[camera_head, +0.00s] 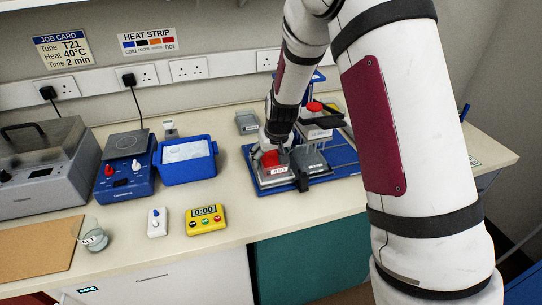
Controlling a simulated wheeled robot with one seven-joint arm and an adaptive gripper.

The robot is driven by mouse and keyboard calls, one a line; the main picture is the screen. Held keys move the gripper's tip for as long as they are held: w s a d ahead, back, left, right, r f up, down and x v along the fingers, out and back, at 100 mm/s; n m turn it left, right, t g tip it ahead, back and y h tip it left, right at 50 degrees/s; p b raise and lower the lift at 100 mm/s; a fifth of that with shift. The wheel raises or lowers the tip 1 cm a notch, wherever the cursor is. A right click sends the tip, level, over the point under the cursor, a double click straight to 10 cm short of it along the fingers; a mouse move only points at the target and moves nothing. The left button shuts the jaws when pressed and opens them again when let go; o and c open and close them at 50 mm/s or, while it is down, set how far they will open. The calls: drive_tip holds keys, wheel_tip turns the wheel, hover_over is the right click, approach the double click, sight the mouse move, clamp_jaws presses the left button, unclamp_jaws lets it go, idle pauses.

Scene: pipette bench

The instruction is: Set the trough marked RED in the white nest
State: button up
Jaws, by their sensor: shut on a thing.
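The trough marked RED (279,171), with red contents and a white label on its front, is at the left part of the blue board on the bench. My gripper (280,163) is down at this trough and shut on it, with dark finger parts close around it. A pale rim, perhaps the white nest (265,183), shows just under and around the trough. I cannot tell whether the trough rests in it or is held slightly above. A grey trough (310,160) sits directly to the right.
The blue board (345,168) also carries a rack with a red-topped item (314,106) behind. A blue tub (186,160), a hotplate (124,168), a yellow timer (206,219) and a small beaker (93,236) stand to the left. Bench in front of the board is clear.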

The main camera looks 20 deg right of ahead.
drive_tip(key=shift+f, duration=0.2)
drive_tip(key=o, duration=1.2)
drive_tip(key=shift+o, duration=0.2)
drive_tip(key=shift+r, duration=0.1)
drive_tip(key=shift+r, duration=0.55)
drive_tip(key=v, duration=0.6)
drive_tip(key=shift+s+r, duration=0.25)
drive_tip(key=shift+r, duration=0.1)
